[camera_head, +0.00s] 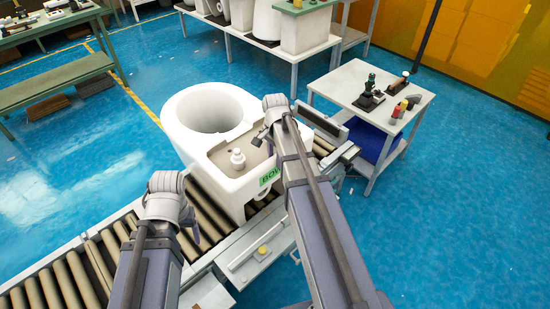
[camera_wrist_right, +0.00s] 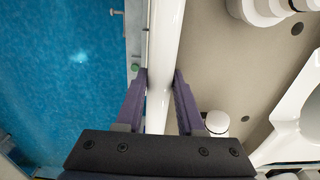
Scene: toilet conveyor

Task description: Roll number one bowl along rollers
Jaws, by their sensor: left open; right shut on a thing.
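The white toilet bowl (camera_head: 200,150) stands upright on the roller conveyor (camera_head: 75,280). It has a round opening at its far end, a tank-like box with a grey-brown inside nearer me, and a green label (camera_head: 269,177) that is partly covered. My right gripper (camera_head: 260,138) is at the box's right edge. In the right wrist view its fingers (camera_wrist_right: 158,102) are on both sides of the bowl's white rim wall (camera_wrist_right: 164,45), shut on it. My left gripper (camera_head: 192,225) is open beside the bowl's lower left side, over the rollers. Its fingers are mostly hidden, so contact is unclear.
A small white bottle-like fitting (camera_head: 238,159) stands inside the box. A side table (camera_head: 352,83) with small tools is at right. A rear bench (camera_head: 268,45) holds white ceramics, and a green table (camera_head: 55,85) is at upper left. Rollers to the lower left are clear.

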